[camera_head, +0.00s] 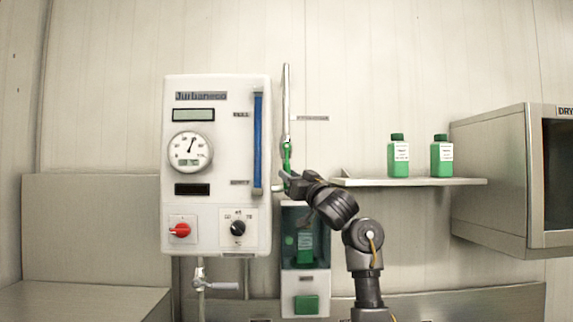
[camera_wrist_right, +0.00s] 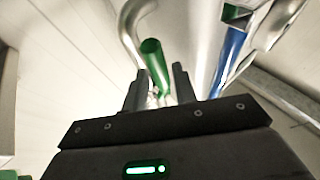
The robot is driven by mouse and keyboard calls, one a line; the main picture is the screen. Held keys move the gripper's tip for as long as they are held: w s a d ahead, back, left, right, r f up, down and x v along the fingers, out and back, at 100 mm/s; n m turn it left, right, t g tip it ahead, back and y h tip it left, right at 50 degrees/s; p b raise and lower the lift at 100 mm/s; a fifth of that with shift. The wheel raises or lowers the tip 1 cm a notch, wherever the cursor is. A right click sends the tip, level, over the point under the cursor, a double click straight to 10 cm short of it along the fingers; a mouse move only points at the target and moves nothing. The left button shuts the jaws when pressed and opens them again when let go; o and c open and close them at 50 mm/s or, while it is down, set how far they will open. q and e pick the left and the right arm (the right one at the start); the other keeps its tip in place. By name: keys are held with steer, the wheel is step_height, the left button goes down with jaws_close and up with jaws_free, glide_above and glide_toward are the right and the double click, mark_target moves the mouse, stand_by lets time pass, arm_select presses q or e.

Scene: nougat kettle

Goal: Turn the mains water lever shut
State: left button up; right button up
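A green lever (camera_head: 287,156) hangs at the lower end of a vertical metal pipe (camera_head: 286,100), right of the white control panel. A small label beside the pipe is too small to read. My right gripper (camera_head: 282,180) is just below the green lever in the head view. In the right wrist view my right gripper (camera_wrist_right: 163,78) has its two fingers apart, with the green lever (camera_wrist_right: 153,60) in front of and partly between them. I cannot tell whether a finger touches it. My left gripper is not in view.
The white panel (camera_head: 217,140) carries a gauge, knobs and a blue level tube (camera_head: 258,140). Below it is a tap with a grey handle (camera_head: 223,286). A dispenser (camera_head: 304,260) hangs under my right wrist. A shelf (camera_head: 420,182) with two green bottles and a dryer cabinet (camera_head: 490,180) stand right.

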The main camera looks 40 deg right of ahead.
steer(key=shift+p+x, duration=0.45)
steer(key=shift+x, duration=0.75)
jaws_close()
